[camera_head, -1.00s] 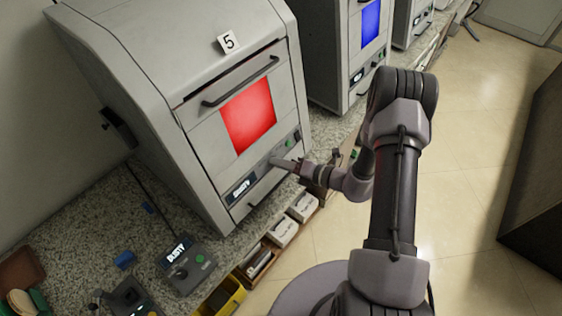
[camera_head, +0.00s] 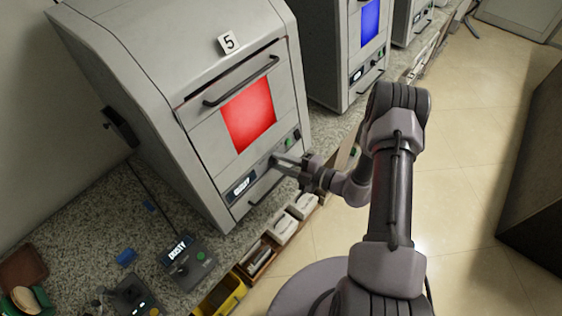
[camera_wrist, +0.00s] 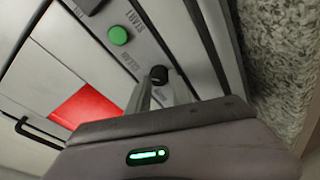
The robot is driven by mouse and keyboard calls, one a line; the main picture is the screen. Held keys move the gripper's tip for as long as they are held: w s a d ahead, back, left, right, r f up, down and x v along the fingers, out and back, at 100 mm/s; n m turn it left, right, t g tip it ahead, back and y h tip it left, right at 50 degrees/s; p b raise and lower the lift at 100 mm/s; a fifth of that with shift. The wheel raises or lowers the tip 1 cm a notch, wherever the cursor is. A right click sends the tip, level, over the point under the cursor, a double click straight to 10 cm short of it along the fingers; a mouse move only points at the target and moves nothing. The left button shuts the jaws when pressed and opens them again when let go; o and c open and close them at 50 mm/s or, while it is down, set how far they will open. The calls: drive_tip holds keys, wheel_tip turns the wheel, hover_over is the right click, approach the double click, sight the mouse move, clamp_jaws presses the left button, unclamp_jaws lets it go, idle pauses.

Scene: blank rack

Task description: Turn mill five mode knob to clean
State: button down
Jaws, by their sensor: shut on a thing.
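Mill five (camera_head: 150,75) is a grey cabinet with a "5" label, a dark door handle and a lit red window (camera_head: 249,115). Its lower front strip has a display (camera_head: 240,187) that seems to read "DUSTY". My gripper (camera_head: 277,161) is at this strip, right of the display. In the wrist view the black mode knob (camera_wrist: 159,74) sits between the two finger ends, and my gripper (camera_wrist: 161,86) is shut on it. The fingers hide part of the knob, so its pointer cannot be read. A green button (camera_wrist: 118,35) and a "START" label are beside it.
A control box (camera_head: 188,262) with a "DUSTY" display stands on the speckled counter at lower left. Small open bins (camera_head: 283,228) and a yellow bin (camera_head: 228,294) line the counter edge. Another mill (camera_head: 325,50) with a blue window stands to the right.

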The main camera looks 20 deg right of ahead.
drive_tip(key=shift+m, duration=1.1)
drive_tip(key=c, duration=1.2)
unclamp_jaws()
drive_tip(key=v, duration=0.5)
drive_tip(key=p+v, duration=0.1)
drive_tip(key=v, duration=1.1)
drive_tip(key=shift+s+d+f+p, duration=0.15)
drive_tip(key=shift+s+f+p, duration=0.05)
drive_tip(key=shift+f+p, duration=0.15)
